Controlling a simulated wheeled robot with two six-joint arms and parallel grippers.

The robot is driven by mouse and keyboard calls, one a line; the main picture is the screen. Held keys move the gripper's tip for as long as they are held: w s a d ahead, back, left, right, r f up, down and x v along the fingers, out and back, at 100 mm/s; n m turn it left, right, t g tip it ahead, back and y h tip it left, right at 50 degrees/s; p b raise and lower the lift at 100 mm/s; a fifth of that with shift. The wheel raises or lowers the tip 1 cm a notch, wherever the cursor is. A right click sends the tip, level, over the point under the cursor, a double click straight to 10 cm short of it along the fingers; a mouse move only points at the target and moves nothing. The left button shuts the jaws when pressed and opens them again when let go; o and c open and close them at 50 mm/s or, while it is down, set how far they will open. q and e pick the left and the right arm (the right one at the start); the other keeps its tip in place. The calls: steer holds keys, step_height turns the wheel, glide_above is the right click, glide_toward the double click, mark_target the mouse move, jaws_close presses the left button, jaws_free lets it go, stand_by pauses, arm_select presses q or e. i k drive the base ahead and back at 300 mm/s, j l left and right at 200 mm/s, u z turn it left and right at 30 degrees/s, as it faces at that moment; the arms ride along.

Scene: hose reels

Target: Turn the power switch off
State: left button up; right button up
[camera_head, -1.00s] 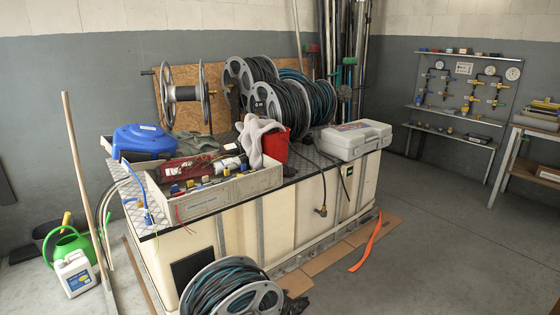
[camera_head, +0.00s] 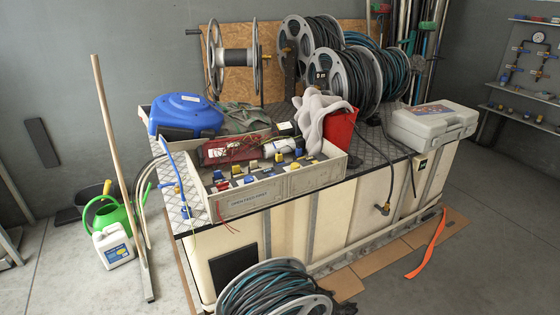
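No part that I can clearly recognise as the power switch shows. A small dark fitting with a pale mark (camera_head: 421,164) sits on the upper right of the cream tank's front side, below the grey case. It is too small to tell whether it is the switch or how it is set. Neither of my grippers is in view.
The cream tank (camera_head: 335,215) carries hose reels (camera_head: 342,80), a blue reel case (camera_head: 186,114), an open tray of fittings (camera_head: 245,200), a red bucket (camera_head: 340,130) and a grey case (camera_head: 433,122). A hose reel (camera_head: 268,292) stands in front. An orange strip (camera_head: 428,246) lies right.

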mark_target(224, 186)
steer(key=i+l+u, duration=0.35)
steer(key=l, duration=0.3)
steer(key=i+l+u, duration=0.15)
steer(key=l, duration=0.25)
steer(key=i+l+u, duration=0.35)
steer(key=l, duration=0.45)
steer(key=i+l+u, duration=0.15)
steer(key=l, duration=0.25)
